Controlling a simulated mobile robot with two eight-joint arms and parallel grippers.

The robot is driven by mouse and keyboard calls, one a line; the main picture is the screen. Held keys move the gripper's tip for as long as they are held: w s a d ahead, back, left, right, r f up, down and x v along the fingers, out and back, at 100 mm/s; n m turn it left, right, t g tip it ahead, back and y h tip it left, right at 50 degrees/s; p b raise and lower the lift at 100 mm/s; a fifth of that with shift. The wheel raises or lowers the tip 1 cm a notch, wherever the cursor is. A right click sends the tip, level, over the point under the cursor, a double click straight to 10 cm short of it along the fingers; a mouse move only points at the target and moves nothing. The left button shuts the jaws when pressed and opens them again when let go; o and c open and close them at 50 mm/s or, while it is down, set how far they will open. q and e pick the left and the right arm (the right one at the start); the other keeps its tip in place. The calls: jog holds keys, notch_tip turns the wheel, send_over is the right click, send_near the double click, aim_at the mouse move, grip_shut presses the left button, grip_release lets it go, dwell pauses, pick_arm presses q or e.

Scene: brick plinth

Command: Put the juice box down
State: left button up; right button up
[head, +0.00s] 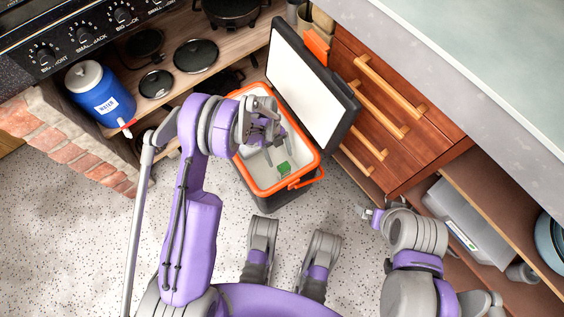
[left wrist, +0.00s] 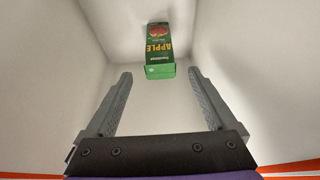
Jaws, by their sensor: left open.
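The juice box (head: 284,167) is small and green, inside the open orange-rimmed cooler (head: 246,165). In the left wrist view the juice box (left wrist: 159,45) shows its "APPLE" face and a bright green end. It appears to rest on the cooler's white floor; I cannot tell whether it stands or lies. My left gripper (head: 266,142) reaches down into the cooler. Its two fingers (left wrist: 159,78) are spread apart with nothing between them, and the box is beyond the fingertips, apart from them. My right gripper (head: 370,214) is off to the right, near the drawers; its fingers are too small to read.
The cooler's lid (head: 308,85) stands open behind it, against the wooden drawers (head: 390,115). A blue water jug (head: 101,93) and black pans (head: 196,56) are on the shelf at left. A grey bin (head: 468,222) sits on the right shelf. Speckled floor (head: 90,240) is clear at front left.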

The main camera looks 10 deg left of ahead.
pick_arm(q)
jog(key=s+a+r+n+t+y, duration=0.1)
jog(key=s+r+n+t, duration=0.15)
jog(key=r+n, duration=0.55)
jog(key=s+a+r+n+t+y, duration=0.1)
jog(key=s+a+r+n, duration=0.2)
jog(key=r, duration=1)
jog(key=s+a+r+n+t+y, duration=0.1)
jog(key=s+r+n+t, duration=0.3)
jog(key=s+n, duration=1)
jog(key=shift+s+a+r+n, duration=0.35)
jog(key=shift+r+n, duration=0.45)
jog(key=shift+r, duration=0.55)
